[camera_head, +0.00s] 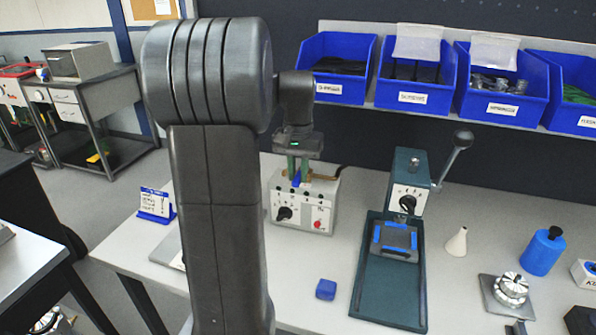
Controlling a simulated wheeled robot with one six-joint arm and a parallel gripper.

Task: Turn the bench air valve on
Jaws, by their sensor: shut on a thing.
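A light grey control box (301,217) stands on the bench, with a black knob, a red knob and small markings on its front. A small blue handle (296,181) sticks up at its top, likely the air valve's handle. My gripper (297,172) points down over the box from behind my arm. Its greenish fingers are shut on the blue handle. The fingers cover part of the handle, so its exact angle is hard to tell.
A dark green press (398,270) with a lever stands to the right. A blue block (326,289), a pale cone (457,241) and a blue bottle (543,251) are on the bench (318,262). Blue bins (417,93) line the back shelf. A sign (156,204) stands left.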

